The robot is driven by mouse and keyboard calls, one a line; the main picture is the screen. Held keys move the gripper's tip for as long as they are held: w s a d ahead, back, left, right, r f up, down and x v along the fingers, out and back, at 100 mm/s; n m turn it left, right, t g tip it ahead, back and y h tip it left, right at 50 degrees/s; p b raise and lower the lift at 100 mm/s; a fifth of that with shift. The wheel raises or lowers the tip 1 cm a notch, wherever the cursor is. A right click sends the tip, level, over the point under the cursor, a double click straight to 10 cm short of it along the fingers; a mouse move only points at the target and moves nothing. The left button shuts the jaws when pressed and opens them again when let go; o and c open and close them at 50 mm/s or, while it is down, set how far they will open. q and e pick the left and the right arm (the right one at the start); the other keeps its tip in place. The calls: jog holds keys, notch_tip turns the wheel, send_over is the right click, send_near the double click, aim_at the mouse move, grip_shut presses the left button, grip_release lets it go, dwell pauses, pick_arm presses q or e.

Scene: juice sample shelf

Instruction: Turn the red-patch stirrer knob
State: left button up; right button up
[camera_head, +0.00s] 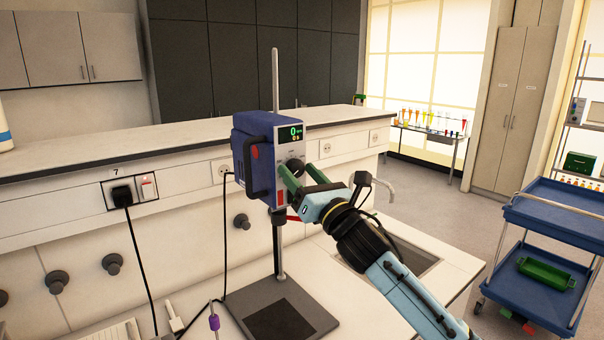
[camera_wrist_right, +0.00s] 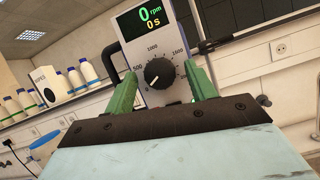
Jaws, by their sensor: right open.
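The blue stirrer (camera_head: 262,150) is mounted on an upright metal rod over a dark base plate (camera_head: 275,312). A red patch shows on its side, and its display reads 0 in green. In the right wrist view its black knob (camera_wrist_right: 159,73) sits on a grey face with a dial scale, under a display reading 0 rpm and 0 s. My right gripper (camera_head: 297,170) is at the stirrer's front face. Its green fingers are open, one on each side of the knob in the right wrist view, and contact cannot be made out. My left gripper is not in view.
The white bench carries a purple-collared rod (camera_head: 214,322) at the front and a sink (camera_head: 415,262) right of the stirrer. A raised ledge with sockets and a black plug (camera_head: 123,195) runs behind. A blue cart (camera_head: 545,215) stands on the right.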

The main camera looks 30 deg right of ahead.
jog(key=c, duration=1)
